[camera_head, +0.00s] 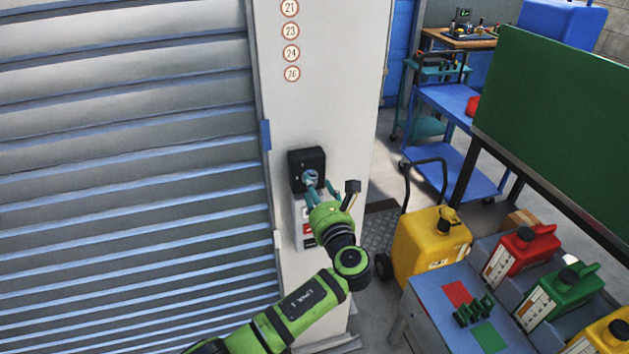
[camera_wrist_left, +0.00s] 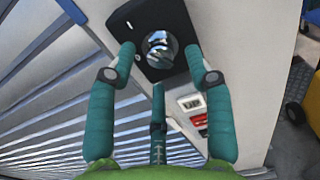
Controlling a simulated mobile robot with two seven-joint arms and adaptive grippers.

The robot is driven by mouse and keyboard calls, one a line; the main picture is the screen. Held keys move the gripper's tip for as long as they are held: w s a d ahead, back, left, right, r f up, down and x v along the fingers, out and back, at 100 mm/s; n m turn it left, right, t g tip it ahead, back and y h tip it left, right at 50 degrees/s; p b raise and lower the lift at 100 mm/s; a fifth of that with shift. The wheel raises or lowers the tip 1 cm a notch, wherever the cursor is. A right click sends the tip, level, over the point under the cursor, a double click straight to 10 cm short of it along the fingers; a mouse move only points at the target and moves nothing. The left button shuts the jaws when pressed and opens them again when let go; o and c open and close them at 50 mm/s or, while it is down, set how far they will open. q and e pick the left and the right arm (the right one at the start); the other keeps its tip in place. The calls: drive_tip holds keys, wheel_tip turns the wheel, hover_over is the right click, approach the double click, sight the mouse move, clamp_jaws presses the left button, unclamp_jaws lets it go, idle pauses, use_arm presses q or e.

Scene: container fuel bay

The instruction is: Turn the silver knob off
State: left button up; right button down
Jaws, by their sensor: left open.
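The silver knob (camera_head: 310,178) sits on a black box (camera_head: 297,160) fixed to the white pillar. In the left wrist view the round, shiny knob (camera_wrist_left: 160,49) shows on the black plate (camera_wrist_left: 188,20), ahead of my fingers. My left gripper (camera_head: 320,187) is open at the knob, with its teal fingers pointing at the box. In the left wrist view the fingers of the gripper (camera_wrist_left: 163,68) stand on both sides of the knob and below it. I cannot tell whether they touch it. My right gripper is not in view.
A panel with red and dark buttons (camera_head: 308,235) is below the box. A ribbed shutter (camera_head: 130,180) fills the left.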

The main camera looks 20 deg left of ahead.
use_arm(q)
drive_tip(key=shift+x, duration=0.95)
drive_tip(key=c, duration=0.9)
clamp_jaws()
